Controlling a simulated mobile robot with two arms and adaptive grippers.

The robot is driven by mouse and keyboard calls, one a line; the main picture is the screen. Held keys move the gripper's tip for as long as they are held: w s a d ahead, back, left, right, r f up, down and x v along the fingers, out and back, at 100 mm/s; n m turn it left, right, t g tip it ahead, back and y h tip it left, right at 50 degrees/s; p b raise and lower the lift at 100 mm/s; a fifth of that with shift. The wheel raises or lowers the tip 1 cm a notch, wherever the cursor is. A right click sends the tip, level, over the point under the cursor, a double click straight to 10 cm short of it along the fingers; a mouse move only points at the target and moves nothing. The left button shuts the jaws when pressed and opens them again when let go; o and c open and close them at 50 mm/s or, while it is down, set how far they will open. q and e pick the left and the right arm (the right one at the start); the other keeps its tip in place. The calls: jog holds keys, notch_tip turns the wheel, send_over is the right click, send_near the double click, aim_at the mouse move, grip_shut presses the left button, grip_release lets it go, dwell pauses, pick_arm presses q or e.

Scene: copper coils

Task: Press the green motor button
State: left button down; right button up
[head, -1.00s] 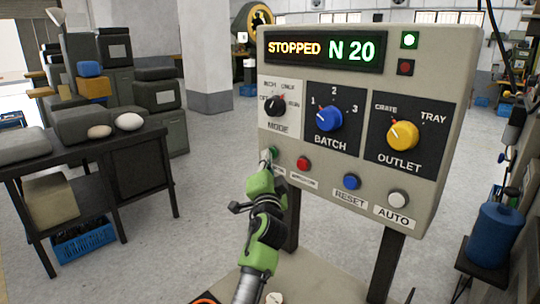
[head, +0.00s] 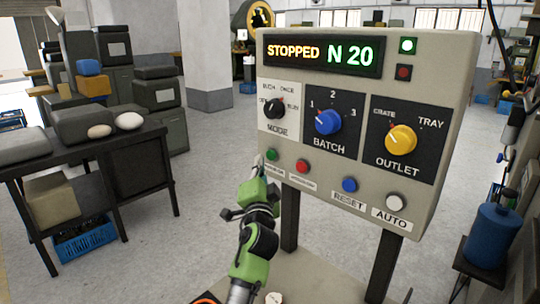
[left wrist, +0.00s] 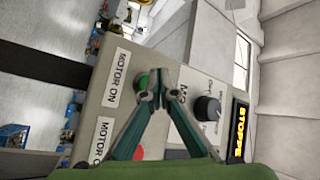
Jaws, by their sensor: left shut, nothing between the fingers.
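The green motor button (head: 272,154) sits at the left end of the button row on the beige control panel (head: 440,150). My left gripper (head: 260,160) is shut and empty, its tips just left of the button in the head view. In the left wrist view the shut fingertips (left wrist: 158,88) overlap the right side of the green button (left wrist: 142,82), next to a MOTOR ON label (left wrist: 114,78). I cannot tell whether they touch it. The display (head: 322,54) reads STOPPED N 20. My right gripper is not in view.
A red button (head: 302,166), a blue RESET button (head: 349,184) and a white AUTO button (head: 396,202) continue the row. Above are the MODE (head: 275,108), BATCH (head: 328,122) and OUTLET (head: 401,140) knobs. A dark table (head: 140,160) stands left, with open floor between.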

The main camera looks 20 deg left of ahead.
pick_arm(q)
jog(key=s+p, duration=0.1)
jog(key=s, duration=0.1)
jog(key=s+a, duration=0.1)
jog(key=s, duration=0.1)
jog(key=shift+a+r+p, duration=0.1)
jog(key=shift+a+p, duration=0.1)
jog(key=shift+p, duration=0.2)
dwell(0.4)
